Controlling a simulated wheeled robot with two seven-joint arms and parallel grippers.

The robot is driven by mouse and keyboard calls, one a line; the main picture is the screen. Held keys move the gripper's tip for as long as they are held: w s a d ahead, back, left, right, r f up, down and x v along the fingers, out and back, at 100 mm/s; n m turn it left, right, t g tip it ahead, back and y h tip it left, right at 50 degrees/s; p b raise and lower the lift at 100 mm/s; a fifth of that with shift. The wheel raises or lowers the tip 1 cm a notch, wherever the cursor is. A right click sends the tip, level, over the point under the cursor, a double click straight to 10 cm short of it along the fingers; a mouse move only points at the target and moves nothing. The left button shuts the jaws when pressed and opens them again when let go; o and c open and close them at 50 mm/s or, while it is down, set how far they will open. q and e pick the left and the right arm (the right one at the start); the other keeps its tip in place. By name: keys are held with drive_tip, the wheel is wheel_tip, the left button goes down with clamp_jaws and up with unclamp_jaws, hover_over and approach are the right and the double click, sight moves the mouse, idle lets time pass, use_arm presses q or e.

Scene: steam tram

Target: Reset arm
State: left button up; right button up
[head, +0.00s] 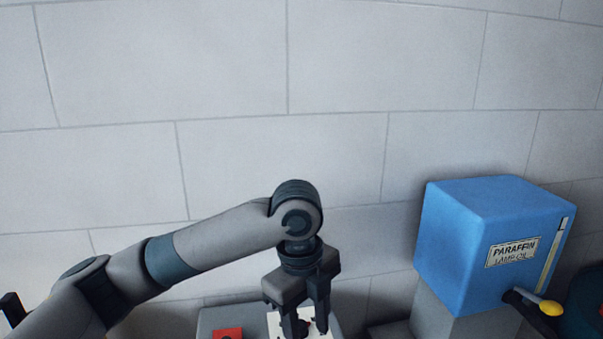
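My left arm comes in from the lower left and bends down at the wrist near the picture's middle. My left gripper (304,330) points downward over a grey surface (208,318) at the bottom edge. Its two fingers show a gap between them, with a white item (273,322) and a small dark red shape behind and below. The fingertips lie close to the frame's edge, and I cannot tell whether they touch anything. My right gripper is not in view.
A blue box tank (465,245) labelled "Paraffin Lamp Oil" stands on a grey block at the right, with a yellow-ended tap (550,307) sticking out. A red piece (228,333) lies left of the gripper. A pale block wall (300,120) closes off the back.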

use_arm(q)
drive_tip(key=s+d+f+n+h, duration=0.2)
drive_tip(key=f+n, duration=0.1)
drive_tip(key=f, duration=0.3)
drive_tip(key=s+d+f+n+h, duration=0.2)
drive_tip(key=s+f+n, duration=0.1)
drive_tip(key=f, duration=0.3)
drive_tip(key=s+a+f+n+t+h, duration=0.2)
drive_tip(key=s+a+f+n, duration=0.15)
drive_tip(key=f+n, duration=0.4)
drive_tip(key=s+a+f+n+t+y, duration=0.1)
drive_tip(key=s+a+f+n+y, duration=0.1)
drive_tip(key=s+a+f+n, duration=0.45)
drive_tip(key=s+a+f+n+y, duration=0.1)
drive_tip(key=s+a+f+y, duration=0.15)
drive_tip(key=s+a, duration=0.5)
drive_tip(key=s+a+f+n+t+y, duration=0.15)
drive_tip(key=s+a+f+n, duration=0.3)
drive_tip(key=a, duration=0.55)
wheel_tip(320, 180, down, 32)
drive_tip(key=g+b, duration=0.2)
drive_tip(key=b, duration=0.2)
drive_tip(key=s+a+f+g+y+b, duration=0.1)
drive_tip(key=s+a+f+b, duration=0.2)
drive_tip(key=s+f, duration=1.6)
wheel_tip(320, 180, down, 3)
drive_tip(key=shift+a+f+m+b, duration=0.15)
drive_tip(key=shift+m+b, duration=0.2)
drive_tip(key=shift+b, duration=0.3)
